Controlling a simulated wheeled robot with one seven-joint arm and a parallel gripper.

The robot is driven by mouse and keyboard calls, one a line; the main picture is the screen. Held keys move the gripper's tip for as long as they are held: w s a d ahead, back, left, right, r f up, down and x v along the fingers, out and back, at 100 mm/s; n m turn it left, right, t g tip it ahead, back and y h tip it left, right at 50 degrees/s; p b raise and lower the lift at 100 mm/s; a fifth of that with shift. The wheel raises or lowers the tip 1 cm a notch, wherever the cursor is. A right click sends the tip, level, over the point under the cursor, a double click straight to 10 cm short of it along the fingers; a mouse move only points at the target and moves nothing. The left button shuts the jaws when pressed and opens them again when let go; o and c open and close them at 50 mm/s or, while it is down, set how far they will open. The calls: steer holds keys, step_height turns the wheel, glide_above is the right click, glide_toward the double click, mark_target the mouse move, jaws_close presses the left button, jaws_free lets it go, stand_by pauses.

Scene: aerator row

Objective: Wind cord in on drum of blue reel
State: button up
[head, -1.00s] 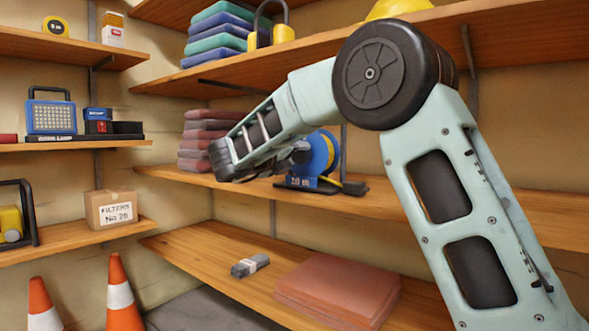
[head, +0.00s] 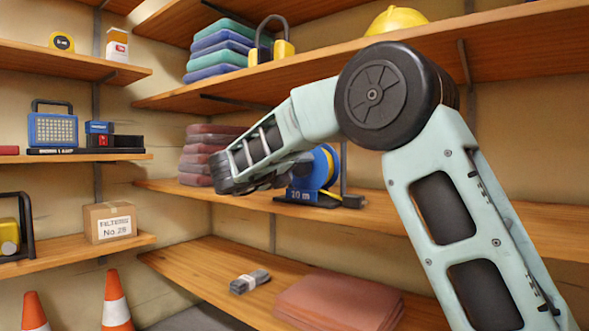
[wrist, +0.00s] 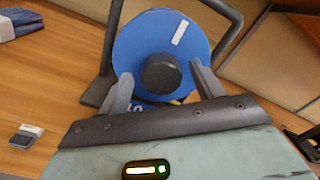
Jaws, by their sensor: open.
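My gripper (wrist: 163,84) is open, with one finger on each side of the knob. I cannot tell whether either finger touches it. In the head view my gripper (head: 285,174) partly covers the reel's left side.
Folded dark red cloths (head: 200,155) lie left of the reel, behind my wrist. The shelf above carries folded towels (head: 217,50), a padlock-like yellow item (head: 284,50) and a yellow helmet (head: 397,20).

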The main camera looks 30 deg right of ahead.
steer(key=p+v, duration=0.4)
steer(key=v, duration=1.3)
steer(key=shift+a+p, duration=0.2)
steer(key=shift+p, duration=0.2)
steer(key=shift+r, duration=0.1)
